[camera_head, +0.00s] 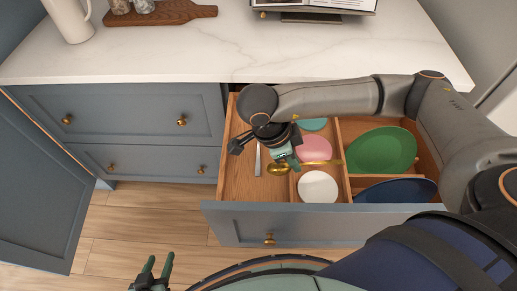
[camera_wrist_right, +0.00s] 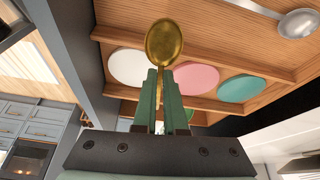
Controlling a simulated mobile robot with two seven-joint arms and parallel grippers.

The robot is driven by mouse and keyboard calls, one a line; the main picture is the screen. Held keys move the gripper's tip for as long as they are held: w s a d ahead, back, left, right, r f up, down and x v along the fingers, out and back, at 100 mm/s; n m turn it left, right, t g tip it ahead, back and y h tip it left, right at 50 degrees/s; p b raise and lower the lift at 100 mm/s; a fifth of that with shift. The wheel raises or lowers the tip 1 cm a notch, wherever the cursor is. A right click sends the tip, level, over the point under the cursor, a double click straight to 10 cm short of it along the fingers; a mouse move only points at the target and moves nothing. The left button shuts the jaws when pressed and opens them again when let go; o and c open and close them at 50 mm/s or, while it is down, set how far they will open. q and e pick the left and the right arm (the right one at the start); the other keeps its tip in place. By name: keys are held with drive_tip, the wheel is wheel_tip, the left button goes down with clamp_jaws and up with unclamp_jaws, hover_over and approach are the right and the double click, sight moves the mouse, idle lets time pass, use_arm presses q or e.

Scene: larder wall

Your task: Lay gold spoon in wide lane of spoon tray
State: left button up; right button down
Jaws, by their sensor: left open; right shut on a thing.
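The gold spoon (camera_head: 279,169) is held above the open drawer, its bowl to the left and its handle to the right in the head view. My right gripper (camera_head: 292,162) is shut on its handle; in the right wrist view the bowl (camera_wrist_right: 164,42) sticks out beyond the fingertips (camera_wrist_right: 163,78). Below is the wooden tray (camera_head: 240,178) in the drawer, with a broad left lane and a narrower lane of discs beside it. A silver utensil (camera_head: 257,160) lies in the left lane; its spoon bowl (camera_wrist_right: 298,22) shows in the wrist view. My left gripper (camera_head: 158,268) is open and empty over the floor.
The narrower lane holds a teal disc (camera_head: 312,124), a pink disc (camera_head: 315,148) and a white disc (camera_head: 318,187). Right of it lie a green plate (camera_head: 381,150) and a navy plate (camera_head: 400,191). The marble worktop (camera_head: 200,50) overhangs the drawer's back.

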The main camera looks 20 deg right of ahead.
drive_tip(key=m, duration=0.2)
drive_tip(key=r+m+g+y+b, duration=0.1)
drive_tip(key=m, duration=0.1)
drive_tip(key=r+m+g, duration=0.1)
drive_tip(key=m, duration=0.1)
drive_tip(key=shift+s+r+m+y, duration=0.2)
drive_tip(key=shift+r+m+y, duration=0.1)
drive_tip(key=shift+m, duration=0.1)
drive_tip(key=shift+s+a+r+m+g+y+b, duration=0.1)
drive_tip(key=shift+s+m+g+y+b, duration=0.1)
drive_tip(key=shift+m, duration=0.25)
drive_tip(key=shift+s+a+r+m+g+y+b, duration=0.1)
drive_tip(key=shift+m+b, duration=0.05)
drive_tip(key=shift+m, duration=0.3)
wheel_tip(320, 180, up, 5)
drive_tip(key=s+m+y+b, duration=0.2)
drive_tip(key=m+y, duration=0.2)
drive_tip(key=m, duration=0.7)
drive_tip(key=w+f, duration=0.2)
drive_tip(key=w, duration=0.2)
drive_tip(key=w+f, duration=0.3)
drive_tip(key=w, duration=0.1)
drive_tip(key=w+f+b, duration=0.1)
drive_tip(key=w+f, duration=0.2)
drive_tip(key=w, duration=0.1)
drive_tip(key=shift+w+a, duration=0.1)
drive_tip(key=shift+w, duration=0.1)
drive_tip(key=shift+w+f, duration=0.7)
drive_tip(key=shift+f, duration=1.5)
drive_tip(key=shift+f, duration=0.1)
